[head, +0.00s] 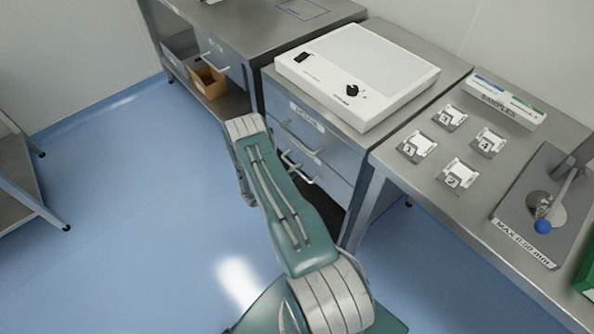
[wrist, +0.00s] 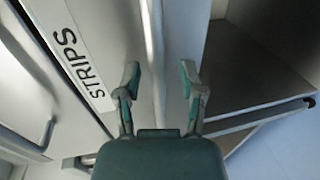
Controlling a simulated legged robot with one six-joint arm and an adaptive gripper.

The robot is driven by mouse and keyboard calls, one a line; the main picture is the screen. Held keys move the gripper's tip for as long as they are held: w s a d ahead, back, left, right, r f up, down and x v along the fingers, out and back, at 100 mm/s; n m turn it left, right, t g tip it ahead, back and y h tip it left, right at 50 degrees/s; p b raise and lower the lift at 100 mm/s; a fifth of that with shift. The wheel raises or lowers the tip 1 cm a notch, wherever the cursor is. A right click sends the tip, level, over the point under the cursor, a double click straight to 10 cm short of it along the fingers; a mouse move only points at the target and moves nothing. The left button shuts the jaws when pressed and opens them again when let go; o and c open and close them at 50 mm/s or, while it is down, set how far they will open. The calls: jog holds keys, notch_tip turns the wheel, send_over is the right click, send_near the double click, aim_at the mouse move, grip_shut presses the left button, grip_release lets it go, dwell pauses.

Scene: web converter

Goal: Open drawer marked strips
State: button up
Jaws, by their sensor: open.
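The drawer marked STRIPS shows in the wrist view, with its white label (wrist: 78,55) turned on its side at the upper left. A pale upright bar (wrist: 151,40), apparently this drawer's handle, runs between my fingers. My gripper (wrist: 160,74) is open, one finger on each side of the bar; whether either touches it I cannot tell. In the head view the lower drawer's handle (head: 302,172) shows beside my arm, and the drawer looks shut. The STRIPS label and my gripper are hidden behind my arm there.
The upper drawer's handle (wrist: 40,105) shows at left in the wrist view. A white device (head: 365,70) stands on the cabinet. A steel table (head: 405,185) with sample holders is to the right. An orange-brown box (head: 207,82) sits on a low shelf.

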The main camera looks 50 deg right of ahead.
grip_shut()
jog(key=shift+a, duration=0.1)
